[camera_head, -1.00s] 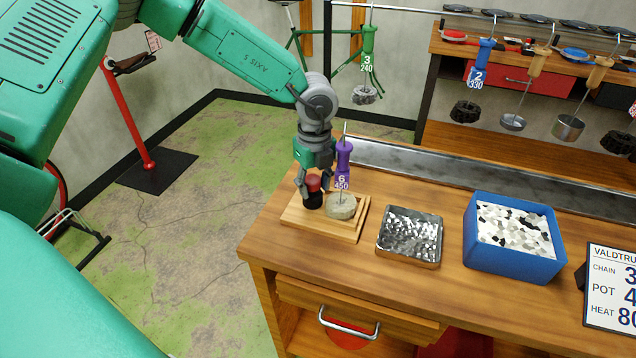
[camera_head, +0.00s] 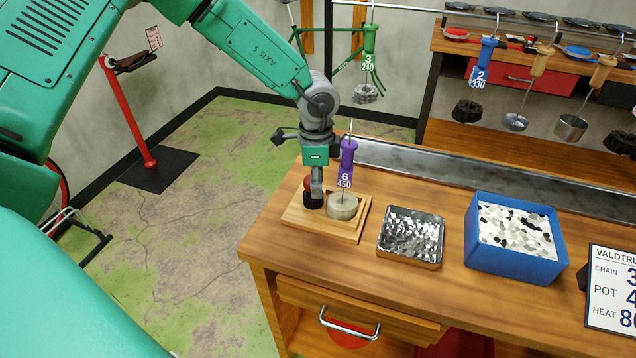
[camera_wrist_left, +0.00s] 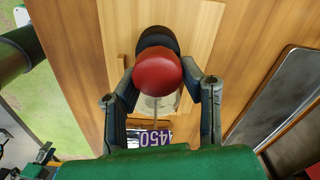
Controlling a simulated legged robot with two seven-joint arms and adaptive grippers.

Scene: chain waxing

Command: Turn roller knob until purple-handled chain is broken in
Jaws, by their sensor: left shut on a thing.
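The roller knob (camera_head: 308,183), with a red top and a black lower part, stands on a wooden board (camera_head: 331,229) at the bench's left end. In the left wrist view the red knob (camera_wrist_left: 158,75) sits between my left fingers. My left gripper (camera_head: 315,196) comes down from above and is shut on the knob. The purple-handled chain tool (camera_head: 347,155), marked 6 and 450, stands upright just right of it. Its pale round coil (camera_head: 343,206) rests on the board. In the wrist view my gripper partly hides the purple handle. My right gripper is not in view.
A silver tray (camera_head: 382,246) of crumpled shiny material and a blue bin (camera_head: 513,269) of pale chips stand to the right on the bench. Other handled tools, such as the green one (camera_head: 369,40), hang from a rail behind. A sign (camera_head: 612,290) stands at the right.

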